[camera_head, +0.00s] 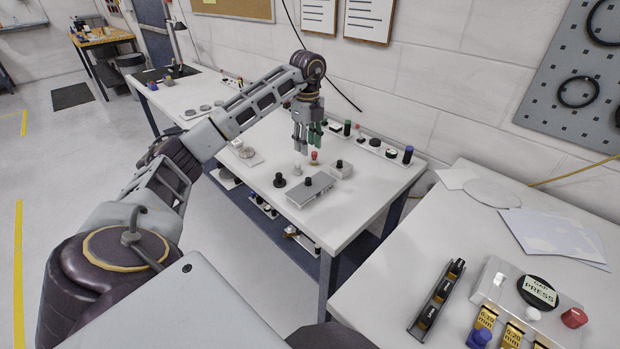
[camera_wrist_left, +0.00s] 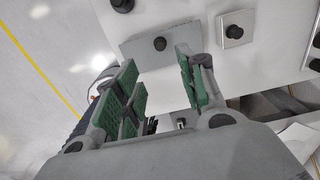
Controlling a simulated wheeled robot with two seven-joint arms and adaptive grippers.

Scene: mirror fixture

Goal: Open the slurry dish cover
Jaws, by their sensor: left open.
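A grey rectangular plate with a black knob, which looks like the slurry dish cover (camera_head: 311,190), lies flat near the front edge of the middle white table. It also shows in the left wrist view (camera_wrist_left: 185,38), with its black knob (camera_wrist_left: 160,43) beyond and between the fingertips. No gap under the plate is visible. My left gripper (camera_head: 307,144) points down above the table, behind the plate in the head view. Its green-padded fingers are open and empty, apart from the knob; they also show in the left wrist view (camera_wrist_left: 156,62). My right gripper is not in view.
A metal block with a black knob (camera_head: 341,169) and a separate black knob (camera_head: 279,181) flank the plate. Red (camera_head: 315,157) and white knobs stand behind it. A rack (camera_head: 380,148) of coloured pieces lines the back edge. A nearer table (camera_head: 385,275) stands right.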

